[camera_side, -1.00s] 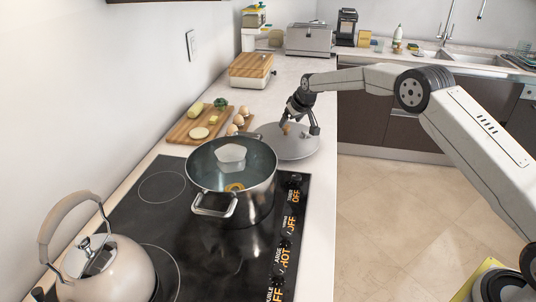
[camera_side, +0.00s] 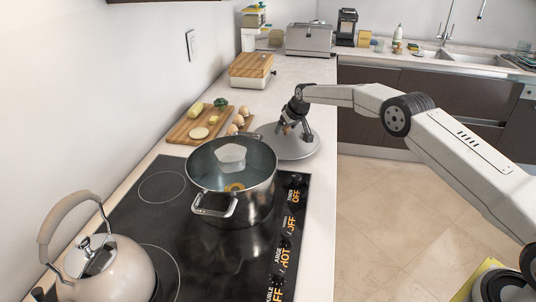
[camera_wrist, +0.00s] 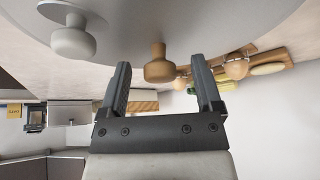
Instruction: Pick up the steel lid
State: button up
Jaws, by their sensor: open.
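The steel lid (camera_side: 302,150) is a round grey disc lying on the counter behind the pot. It fills the top of the wrist view (camera_wrist: 215,22). A wooden knob (camera_wrist: 160,66) and a grey knob (camera_wrist: 72,42) stand on it. My gripper (camera_side: 296,130) is open, low over the lid. In the wrist view its two fingertips (camera_wrist: 161,68) are on either side of the wooden knob, with gaps on both sides. I cannot tell how far the knob reaches between them in depth. The gripper partly hides the knobs in the side view.
The steel pot (camera_side: 247,195) with water stands on the black stove (camera_side: 220,255), in front of the lid. A cutting board (camera_side: 186,132) with vegetables and several eggs (camera_side: 238,120) are left of the lid. A kettle (camera_side: 110,270) is at front left.

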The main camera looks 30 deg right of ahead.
jog(key=shift+w+f, duration=0.2)
jog(key=shift+f, duration=0.15)
dwell(0.4)
grip_shut()
